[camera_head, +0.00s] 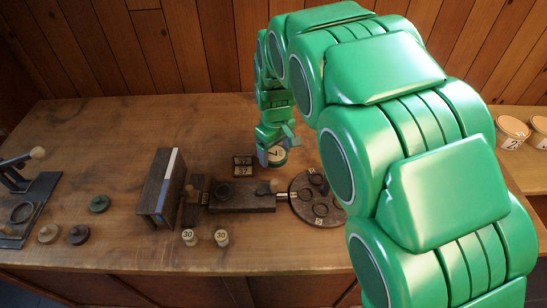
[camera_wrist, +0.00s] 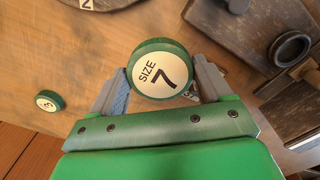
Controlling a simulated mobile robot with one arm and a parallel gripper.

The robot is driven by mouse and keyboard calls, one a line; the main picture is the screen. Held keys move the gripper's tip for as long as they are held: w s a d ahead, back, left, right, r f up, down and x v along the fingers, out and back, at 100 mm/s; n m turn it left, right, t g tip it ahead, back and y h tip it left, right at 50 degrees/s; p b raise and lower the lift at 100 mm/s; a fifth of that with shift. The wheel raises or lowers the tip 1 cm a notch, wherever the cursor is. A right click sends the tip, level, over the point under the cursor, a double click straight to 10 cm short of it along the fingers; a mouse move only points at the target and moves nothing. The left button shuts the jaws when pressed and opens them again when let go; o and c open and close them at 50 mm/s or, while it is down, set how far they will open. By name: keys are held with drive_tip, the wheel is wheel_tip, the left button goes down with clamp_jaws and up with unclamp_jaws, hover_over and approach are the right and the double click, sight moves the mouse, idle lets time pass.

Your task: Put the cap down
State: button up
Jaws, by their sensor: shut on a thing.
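The cap (camera_wrist: 160,72) is a round disc with a green rim and a cream face reading "SIZE 7". My gripper (camera_wrist: 163,80) is shut on it, one grey finger on each side of the rim. In the head view the cap (camera_head: 277,155) shows at the end of my green arm, over the back middle of the wooden table (camera_head: 120,125), its labelled face turned up. I cannot tell whether it touches the tabletop. My gripper partly covers its far edge in the head view.
A small dark double plate (camera_head: 243,166) marked "57" lies just left of the cap. In front are a dark block (camera_head: 240,200) and a round numbered plate (camera_head: 318,205). An upright dark box (camera_head: 160,188), loose discs (camera_head: 100,203) and two "30" pegs (camera_head: 189,237) stand further left.

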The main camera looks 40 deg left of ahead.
sight(273, 150)
drive_tip(key=shift+w+a+f, duration=0.3)
drive_tip(key=shift+a+f, duration=0.2)
drive_tip(key=shift+f, duration=0.15)
drive_tip(key=shift+w+a+f, duration=0.3)
drive_tip(key=shift+a+f, duration=0.15)
drive_tip(key=shift+f, duration=1.75)
drive_tip(key=o, duration=1)
drive_tip(key=shift+f, duration=0.1)
drive_tip(key=shift+c, duration=0.2)
wheel_tip(273, 150, up, 12)
drive_tip(key=shift+f, duration=0.25)
drive_tip(key=shift+r, duration=0.4)
